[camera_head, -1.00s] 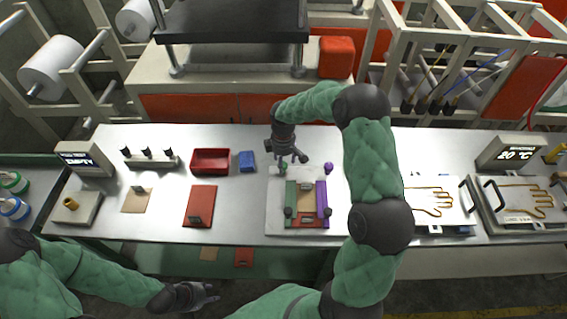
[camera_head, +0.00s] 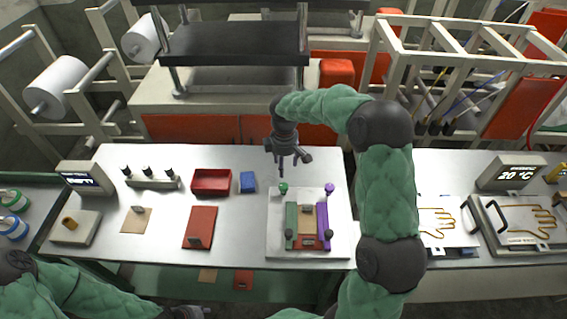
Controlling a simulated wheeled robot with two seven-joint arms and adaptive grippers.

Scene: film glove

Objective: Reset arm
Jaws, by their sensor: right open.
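My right gripper (camera_head: 288,166) points down above the back edge of a white plate, with its fingers apart and nothing between them. My green-sleeved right arm arches over the table from the lower right. The white plate (camera_head: 277,244) bears a fixture with a green bar (camera_head: 291,222), a purple bar (camera_head: 323,220) and a brown piece (camera_head: 307,222) between them. A green knob (camera_head: 283,187) and a purple knob (camera_head: 329,188) stand at its back. My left gripper (camera_head: 190,312) is at the bottom edge, mostly cut off, so its jaws cannot be read.
On the metal table (camera_head: 240,220) are a red tray (camera_head: 212,182), a blue block (camera_head: 247,182), a red board (camera_head: 200,228) and a tan sheet (camera_head: 136,221). Glove outline plates (camera_head: 520,222) lie at the right, beside a 20 °C display (camera_head: 512,174). A dark press (camera_head: 235,45) stands behind.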

